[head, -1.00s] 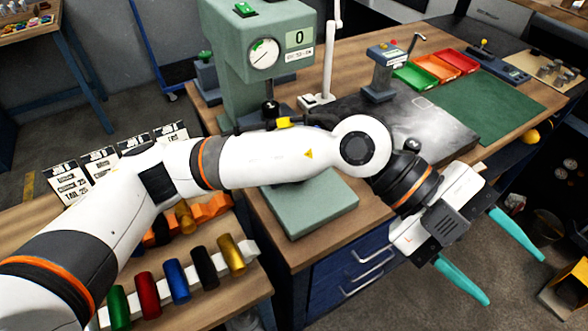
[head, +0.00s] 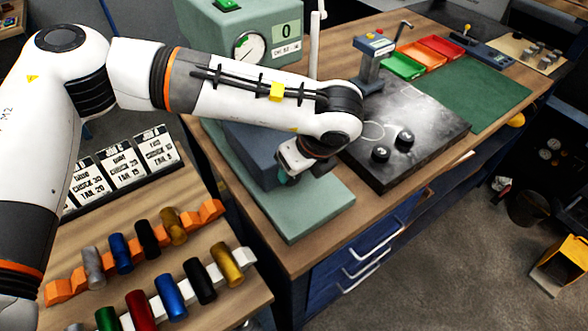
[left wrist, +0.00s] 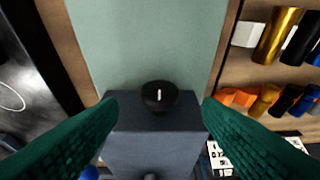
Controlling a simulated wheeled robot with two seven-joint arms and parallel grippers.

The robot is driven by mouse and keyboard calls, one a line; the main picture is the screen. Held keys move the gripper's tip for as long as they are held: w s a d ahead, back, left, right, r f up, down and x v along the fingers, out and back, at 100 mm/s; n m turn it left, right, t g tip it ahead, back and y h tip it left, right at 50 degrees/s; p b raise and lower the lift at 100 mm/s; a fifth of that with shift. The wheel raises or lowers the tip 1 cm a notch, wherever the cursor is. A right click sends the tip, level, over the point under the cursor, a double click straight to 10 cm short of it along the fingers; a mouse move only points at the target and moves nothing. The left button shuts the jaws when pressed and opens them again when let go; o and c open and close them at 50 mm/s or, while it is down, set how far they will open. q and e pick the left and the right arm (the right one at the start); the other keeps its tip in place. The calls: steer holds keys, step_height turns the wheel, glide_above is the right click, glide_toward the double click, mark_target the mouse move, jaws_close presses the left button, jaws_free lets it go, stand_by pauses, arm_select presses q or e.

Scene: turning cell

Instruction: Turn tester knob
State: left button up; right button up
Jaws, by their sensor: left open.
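The tester is a green machine (head: 205,25) with a round dial gauge (head: 250,47) and a display reading 0. A dark blue-grey block (head: 245,150) sits on its green base plate (head: 310,215). In the left wrist view, a round black knob (left wrist: 160,95) with a white mark stands on the block's (left wrist: 155,145) end. The mark points along the picture's vertical. My left gripper (left wrist: 158,104) is open, with teal fingers on either side of the knob, apart from it in the picture. In the head view my left wrist hides the knob and most of the fingers. My right gripper is not in view.
A dark surface plate (head: 440,130) with two black knobs (head: 392,147) lies right of the base plate. Green, orange and red trays (head: 425,55) stand behind. Coloured cylinders (head: 170,290) in racks and printed cards (head: 122,165) are at lower left.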

arm_select(q)
steer(key=shift+p+x, duration=0.55)
steer(key=shift+x, duration=2.2)
steer(key=c, duration=0.9)
steer(key=shift+d+f+g+y+b, duration=0.15)
steer(key=shift+f+g+y+b, duration=0.15)
steer(key=shift+b, duration=0.65)
steer(key=shift+c, duration=0.2)
steer(key=g+y+b, duration=0.1)
steer(key=b, duration=0.1)
steer(key=y+b, duration=0.1)
steer(key=b, duration=0.2)
steer(key=shift+w+d+m+g+y, duration=0.2)
steer(key=shift+m+g+y, duration=0.1)
steer(key=shift+m+g, duration=0.1)
steer(key=shift+r+m+g+y+b, duration=0.1)
steer(key=shift+m+g+y+b, duration=0.2)
steer(key=shift+g+y+b, duration=0.65)
steer(key=shift+t, duration=0.25)
steer(key=o, duration=0.9)
steer(key=shift+d, duration=0.1)
